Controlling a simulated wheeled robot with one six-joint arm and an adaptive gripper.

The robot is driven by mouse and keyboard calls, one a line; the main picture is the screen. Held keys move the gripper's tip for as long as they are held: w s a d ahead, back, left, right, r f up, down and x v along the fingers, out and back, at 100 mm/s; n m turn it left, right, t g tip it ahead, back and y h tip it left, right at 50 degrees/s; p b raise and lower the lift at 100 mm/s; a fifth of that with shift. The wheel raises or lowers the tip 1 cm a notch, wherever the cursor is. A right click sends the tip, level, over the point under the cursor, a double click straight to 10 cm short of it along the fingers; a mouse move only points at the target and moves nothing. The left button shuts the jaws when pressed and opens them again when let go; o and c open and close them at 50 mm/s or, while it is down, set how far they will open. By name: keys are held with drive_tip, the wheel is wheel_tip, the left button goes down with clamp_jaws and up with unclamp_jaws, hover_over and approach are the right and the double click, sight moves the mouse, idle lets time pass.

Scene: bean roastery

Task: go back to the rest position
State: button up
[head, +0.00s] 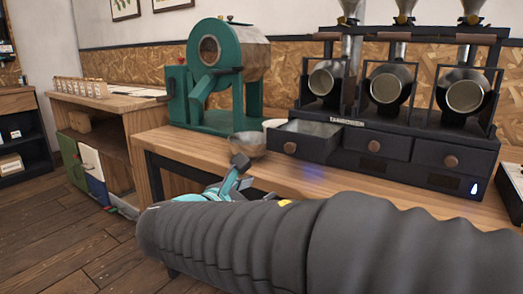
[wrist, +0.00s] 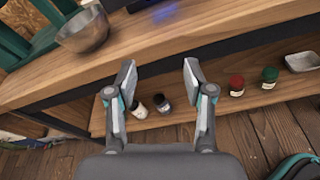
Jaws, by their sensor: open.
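My gripper (wrist: 160,82) is open and empty in the wrist view, its two fingers apart in front of the wooden workbench's front edge. In the head view, my grey ribbed arm stretches across the front of the bench, and part of my gripper (head: 238,178) shows beyond it, near a metal bowl. The rest of the gripper is hidden behind the arm there.
The workbench (head: 170,142) holds a metal bowl (head: 248,145), a green roaster (head: 215,85) and a dark three-drum machine (head: 395,120) with its left drawer (head: 305,141) pulled out. Jars, including a red-lidded one (wrist: 236,86), stand on the lower shelf (wrist: 185,118). Floor at left is clear.

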drive_tip(key=s+d+f+m+g+y, duration=0.3)
drive_tip(key=s+d+f+m+g, duration=0.1)
drive_tip(key=s+f+m, duration=0.3)
drive_tip(key=s+d+f+m+g+y, duration=0.25)
drive_tip(key=s+f+m+g, duration=0.2)
drive_tip(key=f+m, duration=0.35)
drive_tip(key=s+d+m+y, duration=0.2)
drive_tip(key=s+d+m, duration=0.6)
drive_tip(key=d+m, duration=0.2)
drive_tip(key=shift+s+d+m+t+y, duration=0.15)
drive_tip(key=shift+d+m+t+y, duration=0.2)
drive_tip(key=shift+m+t, duration=0.1)
drive_tip(key=shift+r, duration=0.1)
